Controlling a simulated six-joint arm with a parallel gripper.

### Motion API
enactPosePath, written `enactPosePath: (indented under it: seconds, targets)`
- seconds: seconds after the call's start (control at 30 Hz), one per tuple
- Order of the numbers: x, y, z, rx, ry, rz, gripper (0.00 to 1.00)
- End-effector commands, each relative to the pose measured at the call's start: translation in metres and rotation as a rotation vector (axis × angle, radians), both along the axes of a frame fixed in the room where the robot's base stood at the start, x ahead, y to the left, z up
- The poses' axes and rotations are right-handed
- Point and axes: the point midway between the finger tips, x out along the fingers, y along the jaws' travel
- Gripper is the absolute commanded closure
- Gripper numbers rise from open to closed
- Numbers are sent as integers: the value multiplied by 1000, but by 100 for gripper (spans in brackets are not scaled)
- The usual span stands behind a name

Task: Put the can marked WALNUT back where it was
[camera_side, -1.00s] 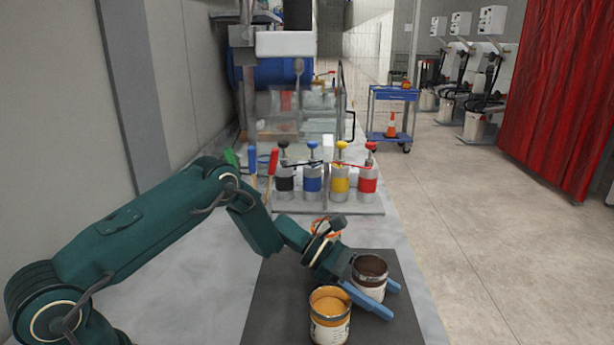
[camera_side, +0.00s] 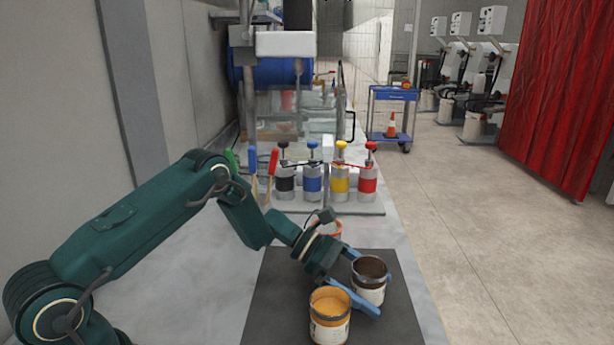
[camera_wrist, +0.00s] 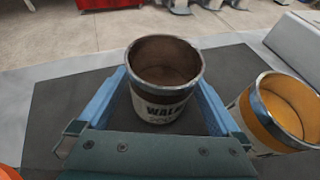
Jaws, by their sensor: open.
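The can marked WALNUT (camera_side: 369,281), with dark brown contents, stands upright on the dark mat (camera_side: 275,275). In the wrist view its label reads "WAL" and the can (camera_wrist: 162,108) sits between my open fingers. My gripper (camera_side: 362,282) is open, with one blue finger on each side of the can. In the wrist view the gripper (camera_wrist: 165,100) shows a small gap to the can on at least the left side.
A can with orange-yellow contents (camera_side: 329,318) stands close in front, and it shows at right in the wrist view (camera_wrist: 285,110). Another orange-rimmed can (camera_side: 331,229) is partly hidden behind my wrist. Several pump-topped canisters (camera_side: 312,180) stand farther back.

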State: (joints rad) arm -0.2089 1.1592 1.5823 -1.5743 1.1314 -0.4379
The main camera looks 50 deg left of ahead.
Motion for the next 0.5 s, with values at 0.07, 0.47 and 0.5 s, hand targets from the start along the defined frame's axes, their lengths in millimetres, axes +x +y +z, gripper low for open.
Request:
enactPosePath:
  seconds: [0.07,0.47,0.5]
  targets:
    - [-2,8,13,0,-5,1,0]
    - [-3,6,69,0,-3,0,0]
    - [-3,6,72,2,-5,-2,0]
